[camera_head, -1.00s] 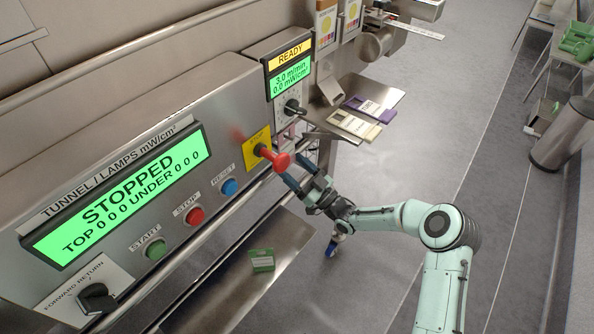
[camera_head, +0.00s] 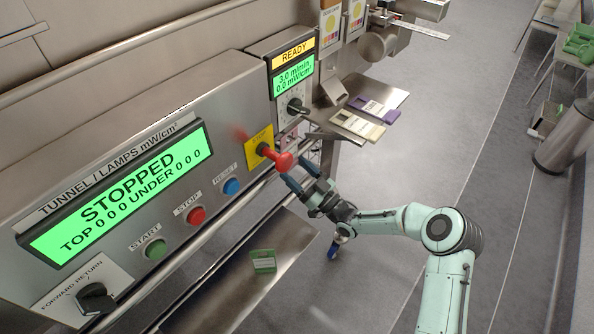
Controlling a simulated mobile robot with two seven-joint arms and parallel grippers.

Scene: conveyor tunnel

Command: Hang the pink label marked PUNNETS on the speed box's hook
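The speed box (camera_head: 280,66) is the small grey box with a yellow READY strip, a green readout and a black knob. Its hook cannot be made out. A small patch of pink (camera_head: 314,156) shows below the box, close to my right gripper's fingertips; it is mostly hidden, and no word on it can be read. My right gripper (camera_head: 299,173) is just below the speed box, next to the red mushroom button. My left gripper is out of view.
The red mushroom button (camera_head: 283,160) sticks out towards my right gripper. The tunnel panel (camera_head: 100,140) reads STOPPED. A cream label (camera_head: 357,125) and a purple label (camera_head: 374,108) lie on a shelf. A green label (camera_head: 263,261) lies on the lower metal tray (camera_head: 225,290).

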